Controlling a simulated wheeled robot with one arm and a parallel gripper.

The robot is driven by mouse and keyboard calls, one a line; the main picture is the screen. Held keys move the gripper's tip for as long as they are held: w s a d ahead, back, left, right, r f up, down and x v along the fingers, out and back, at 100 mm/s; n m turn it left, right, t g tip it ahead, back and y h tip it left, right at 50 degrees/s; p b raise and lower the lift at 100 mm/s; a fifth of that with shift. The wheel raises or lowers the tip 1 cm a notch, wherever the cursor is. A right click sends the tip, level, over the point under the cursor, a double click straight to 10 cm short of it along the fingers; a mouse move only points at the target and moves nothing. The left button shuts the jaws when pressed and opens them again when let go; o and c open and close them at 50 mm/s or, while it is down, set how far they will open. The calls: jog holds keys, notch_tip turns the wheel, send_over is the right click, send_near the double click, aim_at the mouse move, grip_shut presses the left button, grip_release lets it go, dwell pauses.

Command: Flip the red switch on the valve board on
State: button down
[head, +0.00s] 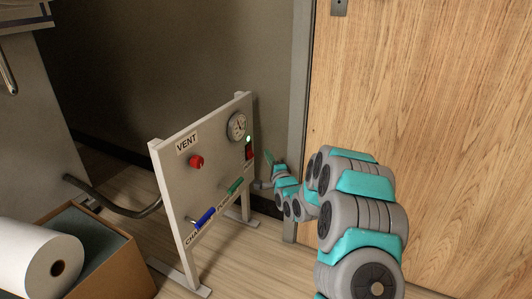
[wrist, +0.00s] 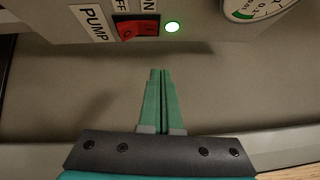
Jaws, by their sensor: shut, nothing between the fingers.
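The valve board (head: 213,165) is an upright pale panel on a stand. Its red rocker switch (head: 249,153) is near the panel's right edge, below the gauge. In the wrist view the switch (wrist: 138,29) is at the top, beside ON, OFF and PUMP labels. A green lamp (wrist: 172,27) next to it is lit. I cannot tell for sure which half of the rocker is pressed in. My gripper (wrist: 158,72) is shut and empty, its green fingertips apart from the switch. In the head view my gripper (head: 268,157) is just right of the board's edge.
The board also carries a gauge (head: 237,126), a red VENT knob (head: 196,162), a blue handle (head: 204,217) and a green handle (head: 236,186). A wooden door (head: 440,100) is at right. A box (head: 112,265) with a white roll (head: 35,262) stands at lower left.

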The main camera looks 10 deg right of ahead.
jog(key=shift+s+d+r, duration=0.15)
jog(key=shift+s, duration=0.8)
jog(key=shift+s+d+r, duration=0.1)
jog(key=shift+s+r, duration=0.1)
jog(key=shift+s, duration=0.75)
jog(key=shift+s+d+r, duration=0.15)
jog(key=shift+s, duration=0.8)
jog(key=s+r+n+g+h+p, duration=0.1)
jog(key=s+r+n+g+p, duration=0.2)
jog(key=s, duration=1.6)
jog(key=s+r+n+g+h+p, duration=0.1)
jog(key=s+r+n+g+p, duration=0.2)
jog(key=s, duration=1.6)
jog(key=s+a+r+n+g+h+p, duration=0.1)
jog(key=s+r+n+g+p, duration=0.2)
jog(key=s+r+n+g, duration=0.3)
jog(key=s+n+g, duration=0.5)
jog(key=s+g, duration=0.3)
jog(key=s, duration=0.5)
jog(key=shift+s+g, duration=0.3)
jog(key=shift+s, duration=0.05)
